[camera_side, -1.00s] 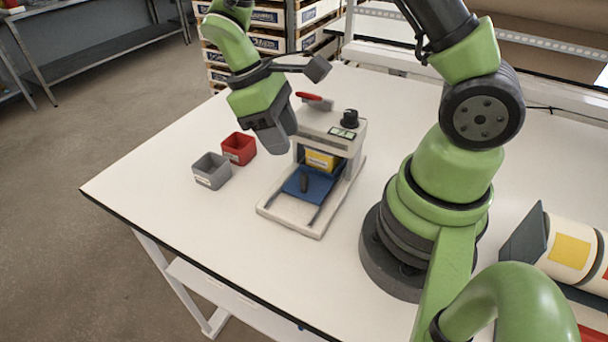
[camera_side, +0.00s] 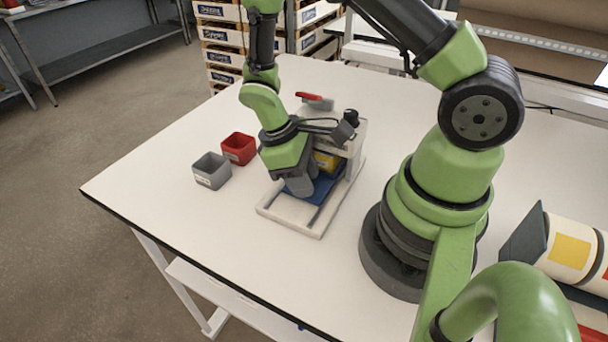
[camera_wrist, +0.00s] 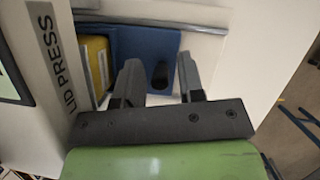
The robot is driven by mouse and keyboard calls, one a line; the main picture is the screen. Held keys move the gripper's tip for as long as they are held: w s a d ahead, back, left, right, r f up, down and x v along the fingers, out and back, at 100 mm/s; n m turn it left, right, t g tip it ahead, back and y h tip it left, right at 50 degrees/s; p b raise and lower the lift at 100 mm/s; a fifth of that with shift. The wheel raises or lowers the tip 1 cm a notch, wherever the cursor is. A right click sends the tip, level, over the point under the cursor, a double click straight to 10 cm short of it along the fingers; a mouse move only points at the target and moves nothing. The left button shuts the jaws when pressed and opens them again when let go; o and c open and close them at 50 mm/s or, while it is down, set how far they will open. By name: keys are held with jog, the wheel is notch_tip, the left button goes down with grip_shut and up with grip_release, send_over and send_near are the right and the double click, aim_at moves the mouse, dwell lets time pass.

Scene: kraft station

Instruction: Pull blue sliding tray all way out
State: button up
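The blue sliding tray (camera_side: 325,187) sits on the rails of the white press (camera_side: 340,160), partly out from under its head. In the wrist view the blue tray (camera_wrist: 145,45) carries a dark upright handle (camera_wrist: 160,74). A yellow block (camera_wrist: 96,62) stands on its inner end, and the block also shows in the side view (camera_side: 325,161). My gripper (camera_side: 300,188) is low over the tray's outer part and hides the handle there. In the wrist view my gripper (camera_wrist: 158,72) is open, its two fingers apart with the handle between them; I see no contact.
A red bin (camera_side: 239,148) and a grey bin (camera_side: 212,171) stand left of the press. A red-handled tool (camera_side: 312,99) lies behind it. The press base's front end (camera_side: 290,224) and the table in front are clear.

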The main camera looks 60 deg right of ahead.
grip_shut()
jog(key=a, duration=1)
jog(key=shift+a, duration=0.3)
jog(key=shift+o, duration=1)
grip_release()
jog(key=d+v, duration=0.1)
jog(key=v, duration=0.9)
jog(key=shift+a, duration=0.45)
